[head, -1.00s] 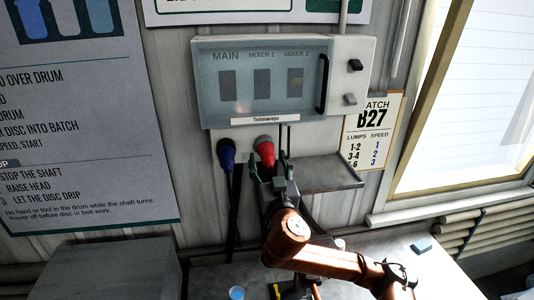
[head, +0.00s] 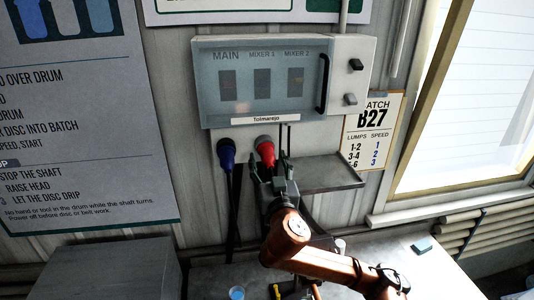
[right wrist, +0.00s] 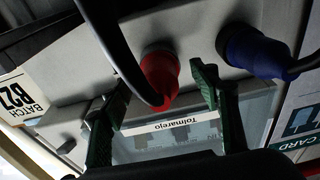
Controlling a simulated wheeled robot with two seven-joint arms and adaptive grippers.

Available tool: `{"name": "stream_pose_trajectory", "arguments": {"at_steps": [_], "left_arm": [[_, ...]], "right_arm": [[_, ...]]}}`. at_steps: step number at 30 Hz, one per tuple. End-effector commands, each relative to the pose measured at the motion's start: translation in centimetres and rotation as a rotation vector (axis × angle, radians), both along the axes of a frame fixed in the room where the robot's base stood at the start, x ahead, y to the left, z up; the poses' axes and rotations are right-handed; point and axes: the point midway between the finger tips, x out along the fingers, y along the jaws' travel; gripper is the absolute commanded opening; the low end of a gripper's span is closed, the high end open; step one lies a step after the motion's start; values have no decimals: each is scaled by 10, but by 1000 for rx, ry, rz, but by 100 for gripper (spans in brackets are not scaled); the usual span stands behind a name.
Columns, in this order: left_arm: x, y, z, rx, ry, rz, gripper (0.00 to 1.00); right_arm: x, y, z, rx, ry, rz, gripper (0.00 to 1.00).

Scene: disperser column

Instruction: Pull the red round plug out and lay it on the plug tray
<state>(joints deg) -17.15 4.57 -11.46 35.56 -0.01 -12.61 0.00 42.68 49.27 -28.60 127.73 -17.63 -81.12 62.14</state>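The red round plug (head: 265,149) sits in a socket under the grey panel box, its cable hanging down. It also shows in the right wrist view (right wrist: 160,76), still against the socket face. My right gripper (head: 268,167) is open just below and in front of it. In the right wrist view the two green fingers (right wrist: 157,104) stand apart, one on each side of the plug in the picture; I see no clear contact. A grey metal shelf, apparently the plug tray (head: 330,176), is on the wall to the right and looks empty. My left gripper is not in view.
A blue plug (head: 226,154) with a dark cable is close to the left of the red one. The panel box (head: 270,85) with its door handle is just above. A bench (head: 400,262) with small items lies below. A grey box (head: 110,270) stands lower left.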

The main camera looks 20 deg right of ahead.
Motion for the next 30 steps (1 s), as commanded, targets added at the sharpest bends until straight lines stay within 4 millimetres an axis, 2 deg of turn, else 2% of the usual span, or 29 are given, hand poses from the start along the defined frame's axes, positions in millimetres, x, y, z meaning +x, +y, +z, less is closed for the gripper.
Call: {"name": "stream_pose_trajectory", "arguments": {"at_steps": [2, 23, 30], "left_arm": [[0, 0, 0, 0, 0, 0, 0], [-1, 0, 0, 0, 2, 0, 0], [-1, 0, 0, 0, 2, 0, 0]], "right_arm": [[0, 0, 0, 0, 0, 0, 50], [0, 0, 0, 0, 0, 0, 1], [-1, 0, 1, 0, -1, 1, 0]]}}
